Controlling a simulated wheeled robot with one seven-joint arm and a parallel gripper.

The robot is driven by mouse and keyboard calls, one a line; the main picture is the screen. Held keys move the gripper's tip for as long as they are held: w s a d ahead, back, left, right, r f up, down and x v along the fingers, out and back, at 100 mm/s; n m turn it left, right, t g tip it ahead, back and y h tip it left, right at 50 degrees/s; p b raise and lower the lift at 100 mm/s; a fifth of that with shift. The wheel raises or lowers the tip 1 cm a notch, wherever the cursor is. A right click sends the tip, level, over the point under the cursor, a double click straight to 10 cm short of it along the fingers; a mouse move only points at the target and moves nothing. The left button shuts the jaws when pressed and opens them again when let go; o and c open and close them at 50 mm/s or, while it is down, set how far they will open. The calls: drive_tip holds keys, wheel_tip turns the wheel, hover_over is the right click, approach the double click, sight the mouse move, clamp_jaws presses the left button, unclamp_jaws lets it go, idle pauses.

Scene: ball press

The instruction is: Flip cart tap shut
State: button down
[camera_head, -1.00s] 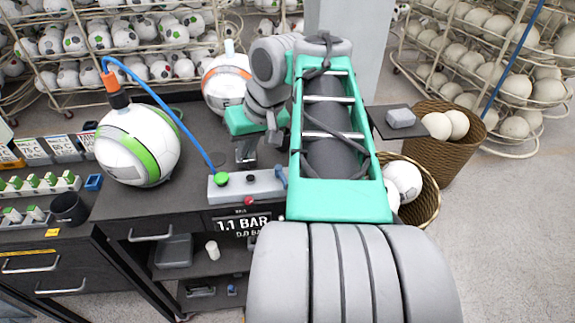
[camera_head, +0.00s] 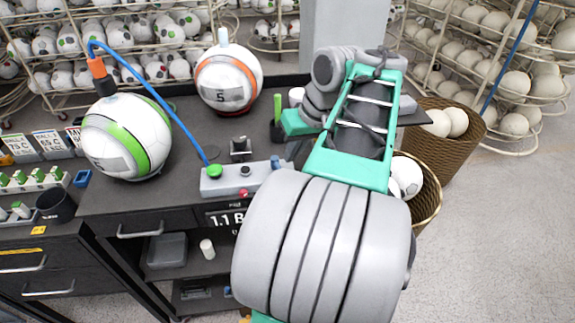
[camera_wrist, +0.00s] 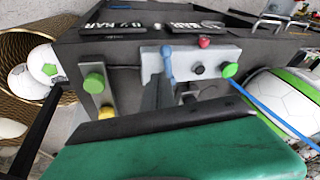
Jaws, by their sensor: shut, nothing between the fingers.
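The cart tap's blue lever (camera_head: 275,162) stands at the right end of the light grey valve block (camera_head: 228,180) on the dark cart top. In the wrist view the blue lever (camera_wrist: 167,62) shows at the left part of the block, beside a red knob (camera_wrist: 204,42) and a black knob (camera_wrist: 198,69). My gripper (camera_wrist: 158,88) is shut and empty, its dark fingers close to the lever; I cannot tell whether they touch it. In the head view my arm hides part of the gripper, just right of the lever.
A green and white ball (camera_head: 126,137) joins a blue hose (camera_head: 165,105) running to the green knob (camera_head: 214,171). An orange-ringed ball (camera_head: 228,80) stands behind. A pressure display (camera_head: 222,218) is on the cart front. A wicker basket (camera_head: 428,190) with balls stands right.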

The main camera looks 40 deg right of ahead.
drive_tip(key=shift+w+a+f, duration=0.2)
drive_tip(key=shift+a+f, duration=0.4)
drive_tip(key=shift+f, duration=0.25)
drive_tip(key=shift+w+a+f+b, duration=0.1)
drive_tip(key=shift+a+f+b, duration=0.15)
drive_tip(key=shift+b, duration=0.1)
drive_tip(key=shift+a+m+h, duration=0.3)
drive_tip(key=shift+a+m, duration=0.35)
drive_tip(key=shift+m, duration=0.15)
drive_tip(key=shift+f, duration=0.2)
